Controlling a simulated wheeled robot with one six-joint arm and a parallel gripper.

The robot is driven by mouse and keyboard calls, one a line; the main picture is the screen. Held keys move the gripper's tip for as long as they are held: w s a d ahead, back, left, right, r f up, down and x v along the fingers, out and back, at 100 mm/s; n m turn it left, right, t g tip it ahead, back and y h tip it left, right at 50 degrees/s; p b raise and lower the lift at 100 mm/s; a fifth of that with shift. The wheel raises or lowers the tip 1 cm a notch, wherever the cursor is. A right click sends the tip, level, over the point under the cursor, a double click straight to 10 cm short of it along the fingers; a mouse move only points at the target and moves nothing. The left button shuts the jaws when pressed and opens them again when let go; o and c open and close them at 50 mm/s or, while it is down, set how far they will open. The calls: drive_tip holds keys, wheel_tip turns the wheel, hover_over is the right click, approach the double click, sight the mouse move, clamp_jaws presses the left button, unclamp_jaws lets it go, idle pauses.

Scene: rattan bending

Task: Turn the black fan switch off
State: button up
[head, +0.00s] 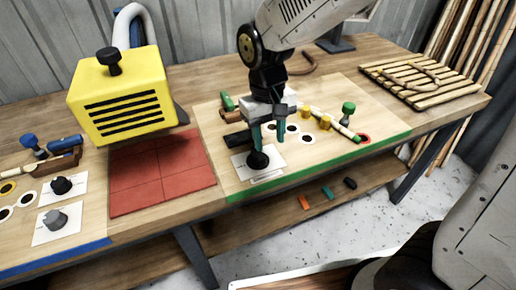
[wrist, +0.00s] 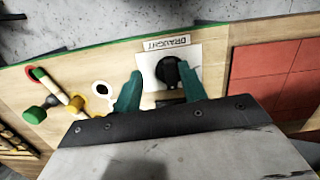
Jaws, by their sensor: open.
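A black knob (head: 258,161) stands on a white card (head: 243,170) near the green front edge of the bench board. In the wrist view the black knob (wrist: 168,72) sits on the white card, which reads "DRAUGHT", upside down. My gripper (head: 269,147) is open, its teal fingers pointing down over the card. In the wrist view the knob appears between the fingertips of my gripper (wrist: 162,76), nearer the right one. I cannot tell whether a finger touches it or which setting it is on.
A yellow vented box (head: 123,95) with a black top knob stands left, behind a red tiled mat (head: 160,172). Another black knob (head: 61,185) and a grey knob (head: 56,220) sit on cards farther left. A green-headed peg (head: 348,108) stands to the right.

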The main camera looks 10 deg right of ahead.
sight(258, 157)
drive_tip(key=shift+m+t+y, duration=0.3)
drive_tip(key=shift+t, duration=0.1)
drive_tip(key=w, duration=0.1)
drive_tip(key=w+a, duration=0.2)
drive_tip(key=shift+w+f, duration=0.1)
drive_tip(key=shift+w, duration=0.25)
wheel_tip(258, 157, down, 8)
drive_tip(key=shift+r, duration=0.15)
drive_tip(key=shift+c, duration=0.3)
clamp_jaws()
